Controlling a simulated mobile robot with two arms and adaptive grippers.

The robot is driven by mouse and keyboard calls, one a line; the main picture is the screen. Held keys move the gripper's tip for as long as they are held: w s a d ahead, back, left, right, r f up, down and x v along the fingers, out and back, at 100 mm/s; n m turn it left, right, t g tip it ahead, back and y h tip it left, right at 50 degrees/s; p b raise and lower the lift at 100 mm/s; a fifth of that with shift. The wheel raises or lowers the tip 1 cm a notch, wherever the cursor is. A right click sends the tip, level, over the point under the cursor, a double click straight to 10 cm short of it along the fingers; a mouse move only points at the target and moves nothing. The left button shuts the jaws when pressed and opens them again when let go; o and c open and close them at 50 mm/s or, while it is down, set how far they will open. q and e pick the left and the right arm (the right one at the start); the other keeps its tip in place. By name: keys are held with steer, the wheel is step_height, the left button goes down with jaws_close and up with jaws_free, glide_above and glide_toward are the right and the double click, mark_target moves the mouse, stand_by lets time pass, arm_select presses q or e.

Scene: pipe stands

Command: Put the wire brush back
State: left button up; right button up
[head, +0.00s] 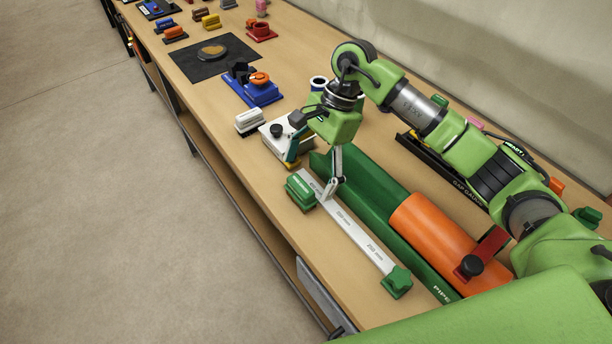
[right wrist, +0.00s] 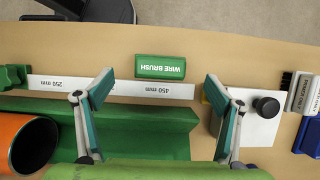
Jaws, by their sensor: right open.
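A green block labelled WIRE BRUSH (head: 300,192) sits near the table's front edge, beside the left end of a white ruler strip. It also shows in the right wrist view (right wrist: 160,67), top centre. I cannot make out separate bristles or whether the block is the brush or its holder. My right gripper (head: 313,168) is low over the strip, next to the block. In the right wrist view it (right wrist: 160,82) is open, with teal finger pads wide apart and nothing held. My left gripper does not show.
The white ruler strip (head: 345,224) lies along a green channel (head: 368,192) holding an orange pipe (head: 435,228) under a red clamp. A white plate with a black knob (head: 277,131) and a white block (head: 249,119) stand to the left. Bare tabletop lies along the front edge.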

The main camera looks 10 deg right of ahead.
steer(key=shift+v, duration=1.15)
steer(key=shift+s, duration=0.1)
